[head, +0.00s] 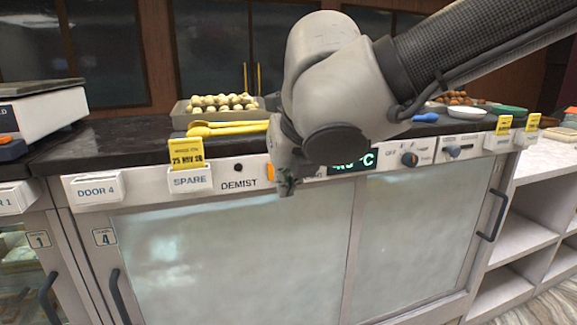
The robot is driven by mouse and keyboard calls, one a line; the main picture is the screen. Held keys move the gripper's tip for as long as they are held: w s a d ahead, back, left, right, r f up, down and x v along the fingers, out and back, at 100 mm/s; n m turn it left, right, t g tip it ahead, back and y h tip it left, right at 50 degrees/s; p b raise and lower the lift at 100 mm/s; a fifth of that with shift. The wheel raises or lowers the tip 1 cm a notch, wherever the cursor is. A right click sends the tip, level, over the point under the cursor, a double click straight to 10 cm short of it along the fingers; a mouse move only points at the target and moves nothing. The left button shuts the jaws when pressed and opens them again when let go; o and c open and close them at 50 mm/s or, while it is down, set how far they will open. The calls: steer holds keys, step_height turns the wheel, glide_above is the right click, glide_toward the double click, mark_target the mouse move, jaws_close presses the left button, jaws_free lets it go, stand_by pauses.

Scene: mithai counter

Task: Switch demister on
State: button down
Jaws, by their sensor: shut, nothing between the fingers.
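The word DEMIST (239,184) is printed on the white control strip of the counter front. A small black round part (238,167) sits just above it. An orange part (270,172) shows to the right of the label, partly hidden by my gripper; I cannot tell its position. My gripper (286,188) is shut and empty, pointing down in front of the strip just right of the orange part. I cannot tell whether it touches the strip. The two glass doors (235,255) below look fogged.
A green display (352,163) is partly covered by my arm. An OFF dial (409,159) and another switch (453,151) lie to its right. Yellow tags stand in SPARE holders (190,180). A sweets tray (182,120) and yellow tongs (228,129) lie on the dark countertop.

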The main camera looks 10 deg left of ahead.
steer(key=w+a+f, duration=0.3)
steer(key=w+f, duration=0.1)
steer(key=w, duration=0.1)
steer(key=shift+w+a, duration=0.15)
steer(key=shift+w, duration=0.1)
steer(key=shift+r, duration=0.1)
steer(key=shift+w+a+f, duration=0.2)
steer(key=shift+w+f, duration=0.05)
steer(key=shift+w, duration=0.05)
steer(key=shift+r, duration=0.1)
